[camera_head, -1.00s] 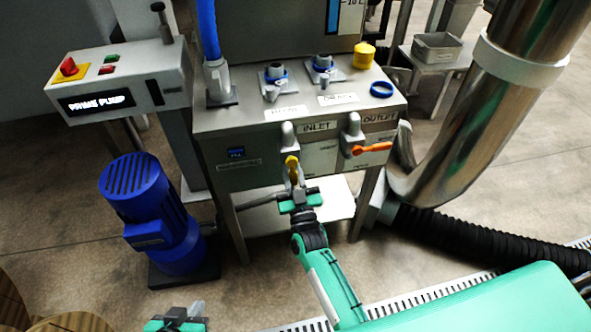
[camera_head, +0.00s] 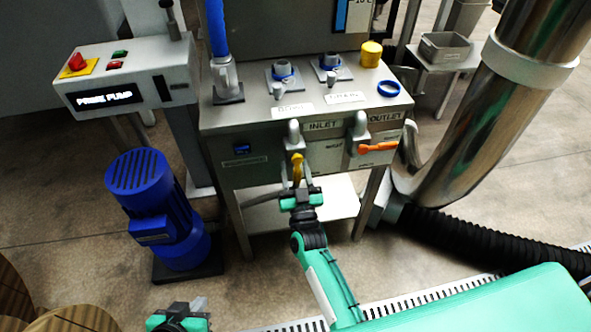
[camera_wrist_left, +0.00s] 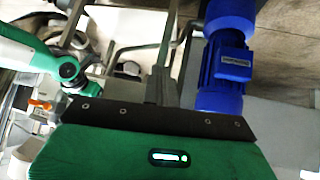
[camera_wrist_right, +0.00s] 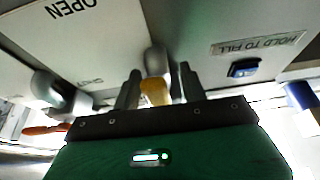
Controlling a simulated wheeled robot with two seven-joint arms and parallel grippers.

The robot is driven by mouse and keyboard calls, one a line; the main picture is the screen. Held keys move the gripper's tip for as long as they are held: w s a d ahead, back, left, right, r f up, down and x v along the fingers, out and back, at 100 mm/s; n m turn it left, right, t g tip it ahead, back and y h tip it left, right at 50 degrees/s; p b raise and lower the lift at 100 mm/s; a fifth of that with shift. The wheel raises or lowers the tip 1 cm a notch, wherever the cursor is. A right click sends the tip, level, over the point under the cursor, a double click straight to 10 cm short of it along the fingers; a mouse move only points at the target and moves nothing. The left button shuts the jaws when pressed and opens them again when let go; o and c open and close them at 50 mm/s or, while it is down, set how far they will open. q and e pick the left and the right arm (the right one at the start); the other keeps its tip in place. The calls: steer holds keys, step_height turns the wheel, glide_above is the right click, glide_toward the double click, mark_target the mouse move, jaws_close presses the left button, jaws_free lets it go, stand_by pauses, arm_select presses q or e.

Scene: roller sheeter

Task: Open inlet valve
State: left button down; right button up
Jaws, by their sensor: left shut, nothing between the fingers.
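The inlet valve's yellow handle (camera_head: 297,166) hangs straight down under the INLET label (camera_head: 322,125) on the front of the steel cabinet. My right gripper (camera_head: 296,183) is at this handle with one finger on each side. In the right wrist view the yellow handle (camera_wrist_right: 155,91) lies between the two spread fingers, with no clear grip on it. A plate marked OPEN (camera_wrist_right: 85,40) is beside it. My left gripper (camera_head: 198,304) is low at the bottom left of the head view, shut and empty, away from the cabinet.
The outlet valve's orange handle (camera_head: 378,147) lies sideways to the right of the inlet handle. A blue pump motor (camera_head: 145,200) stands on the floor at left, below the control box (camera_head: 125,85). A thick steel pipe (camera_head: 480,130) and a black hose (camera_head: 470,235) bound the right side.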

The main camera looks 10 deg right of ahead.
arm_select(q)
steer(key=shift+s+a+r+g, duration=0.1)
steer(key=shift+s+a+g, duration=0.2)
steer(key=shift+a, duration=0.2)
arm_select(e)
steer(key=v, duration=1.3)
steer(key=shift+s+f, duration=0.15)
steer(key=shift+s, duration=0.25)
